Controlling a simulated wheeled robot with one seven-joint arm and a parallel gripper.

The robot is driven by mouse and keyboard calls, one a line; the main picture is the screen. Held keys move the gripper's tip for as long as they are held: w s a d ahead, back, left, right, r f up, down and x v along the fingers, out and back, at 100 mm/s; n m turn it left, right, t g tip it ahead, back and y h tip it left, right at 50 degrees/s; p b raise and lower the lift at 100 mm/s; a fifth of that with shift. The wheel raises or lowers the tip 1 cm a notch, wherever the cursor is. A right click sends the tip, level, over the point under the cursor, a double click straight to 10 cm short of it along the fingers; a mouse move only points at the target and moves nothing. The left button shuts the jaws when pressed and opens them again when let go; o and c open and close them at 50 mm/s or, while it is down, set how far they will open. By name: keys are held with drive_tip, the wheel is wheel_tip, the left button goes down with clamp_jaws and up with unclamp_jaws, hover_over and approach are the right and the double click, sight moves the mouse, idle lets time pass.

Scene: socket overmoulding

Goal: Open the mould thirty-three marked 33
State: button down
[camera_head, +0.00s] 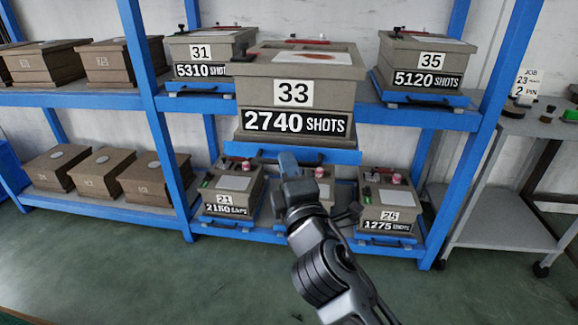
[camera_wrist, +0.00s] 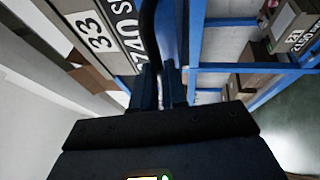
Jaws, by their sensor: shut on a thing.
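Mould 33 (camera_head: 245,93) is a grey-brown block on a blue tray (camera_head: 330,156) at the upper shelf. It carries a "33" label and a "2740 SHOTS" plate. It stands further forward than its neighbours, and its top looks closed, with a pale sheet and a red mark on it. My gripper (camera_head: 287,160) is at the tray's front edge, below the shots plate. In the wrist view my gripper (camera_wrist: 165,88) is shut on a dark handle bar (camera_wrist: 149,45) at the front of the tray. Mould 33 (camera_wrist: 65,15) shows there at the upper left.
Mould 31 (camera_head: 213,47) is on the left and mould 35 (camera_head: 425,55) on the right of the same shelf. Moulds 21 (camera_head: 230,185) and 25 (camera_head: 390,200) sit on the shelf below. Blue posts (camera_head: 160,130) flank the bay. A grey cart (camera_head: 510,195) stands at right.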

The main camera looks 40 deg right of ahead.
drive_tip(key=c, duration=1.2)
unclamp_jaws()
drive_tip(key=shift+b+v, duration=0.75)
drive_tip(key=shift+v, duration=3.15)
